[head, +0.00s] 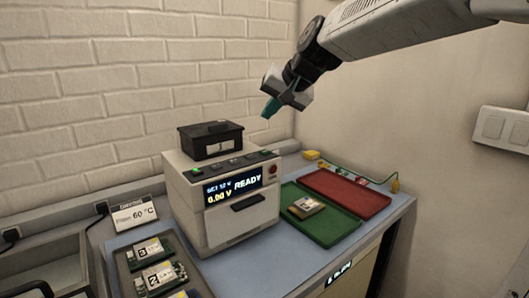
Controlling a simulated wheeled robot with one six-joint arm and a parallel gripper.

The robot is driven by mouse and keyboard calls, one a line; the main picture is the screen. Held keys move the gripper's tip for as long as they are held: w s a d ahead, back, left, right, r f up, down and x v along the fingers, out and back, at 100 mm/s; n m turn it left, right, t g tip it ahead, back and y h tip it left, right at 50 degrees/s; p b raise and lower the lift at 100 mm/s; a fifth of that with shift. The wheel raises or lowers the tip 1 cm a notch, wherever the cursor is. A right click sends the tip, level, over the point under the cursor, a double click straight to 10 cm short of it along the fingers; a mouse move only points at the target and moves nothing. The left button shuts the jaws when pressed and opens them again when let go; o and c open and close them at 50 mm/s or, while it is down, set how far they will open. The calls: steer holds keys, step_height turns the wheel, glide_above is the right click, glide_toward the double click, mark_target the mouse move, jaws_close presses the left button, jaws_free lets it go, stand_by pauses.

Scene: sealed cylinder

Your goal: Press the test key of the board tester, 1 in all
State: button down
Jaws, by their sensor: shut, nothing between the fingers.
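The board tester (213,231) is a light grey box on the bench. Its display (233,187) reads "READY" and "0.00 V". A row of small keys (236,161) runs along its sloped top edge, with green ones near both ends. A red round button (273,169) sits on the front at right. I cannot read which key is the test key. My gripper (267,109) is shut and empty, its teal fingertips pointing down-left, above and behind the tester's right side, clear of it.
A black lidded box (211,140) stands on the tester. A green tray (337,232) holds one board (305,207); a red tray (346,188) is bare. A dark tray (126,283) at left holds several numbered boards.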

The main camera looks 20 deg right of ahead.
mark_target(268, 152)
steer(key=shift+w+d+r, duration=0.1)
steer(key=shift+w+r, duration=0.1)
steer(key=shift+w, duration=0.4)
steer(key=shift+w+d+r, duration=0.1)
steer(key=shift+w+r, duration=0.1)
steer(key=shift+w, duration=0.35)
steer(key=shift+f, duration=4.45)
steer(key=shift+f, duration=0.15)
steer(key=shift+f, duration=0.25)
steer(key=shift+f, duration=0.35)
steer(key=shift+r, duration=0.8)
